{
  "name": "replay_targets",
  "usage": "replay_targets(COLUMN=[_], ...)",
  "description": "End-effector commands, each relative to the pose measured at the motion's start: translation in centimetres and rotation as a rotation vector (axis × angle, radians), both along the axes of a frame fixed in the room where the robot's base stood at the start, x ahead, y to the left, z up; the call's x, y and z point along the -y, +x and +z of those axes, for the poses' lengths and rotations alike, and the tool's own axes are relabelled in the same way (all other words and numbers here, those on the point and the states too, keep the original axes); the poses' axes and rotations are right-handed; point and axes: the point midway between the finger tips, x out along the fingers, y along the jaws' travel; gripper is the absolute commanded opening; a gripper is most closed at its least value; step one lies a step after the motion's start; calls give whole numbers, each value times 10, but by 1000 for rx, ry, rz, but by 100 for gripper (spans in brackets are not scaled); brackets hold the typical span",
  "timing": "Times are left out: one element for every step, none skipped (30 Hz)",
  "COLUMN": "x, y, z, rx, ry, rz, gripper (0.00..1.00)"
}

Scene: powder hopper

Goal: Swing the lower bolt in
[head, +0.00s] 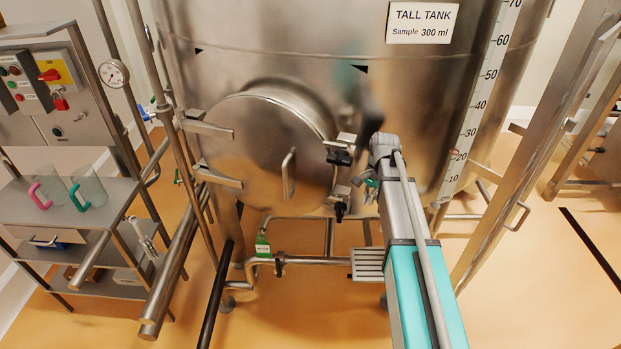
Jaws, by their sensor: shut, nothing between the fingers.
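The round steel manway door (262,150) sits closed against the front of the tall tank (275,60). At its right edge, the upper bolt (339,156) shows a dark knob beside a steel bracket. The lower bolt (340,209) also has a dark knob and sits below it by the door's lower right edge. Its exact angle is too small to tell. My gripper (360,182) is small in the view, shut and empty, just right of and slightly above the lower bolt. I cannot tell whether it touches the bolt or bracket.
A door handle (289,174) stands out from the door, with hinge arms (218,178) on the left. Pipes with a green-tagged valve (263,245) run below. A shelf (95,205) with jugs stands left. A steel ladder frame (520,170) stands right.

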Motion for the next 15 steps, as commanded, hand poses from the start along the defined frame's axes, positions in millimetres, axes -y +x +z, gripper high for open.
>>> replay_targets(x=[1, 2, 3, 3, 4, 4, 5, 5, 6, 6, 6, 7, 7, 8, 8], y=[5, 6, 8, 10, 12, 14, 16, 17, 17, 17, 17, 18, 19, 19, 20], z=[0, 0, 0, 0, 0, 0, 0, 0, 5, 10, 13, 16, 19, 21, 24], rx=[-1, -1, -2, -1, -1, 0, 0, 0, -1, -1, 0, 0, 0, 0, 0], ry=[-1, -1, 0, 0, 0, 0, 0, 0, -1, -1, 0, 0, 0, -1, -1], rz=[30, 50, 77, 97, 117, 143, 164, 184, 196, 193, 193, 192, 192, 191, 191], gripper=[0, 0, 0, 0, 0, 0, 0, 0, 0, 0, 0, 0, 0, 0, 0])
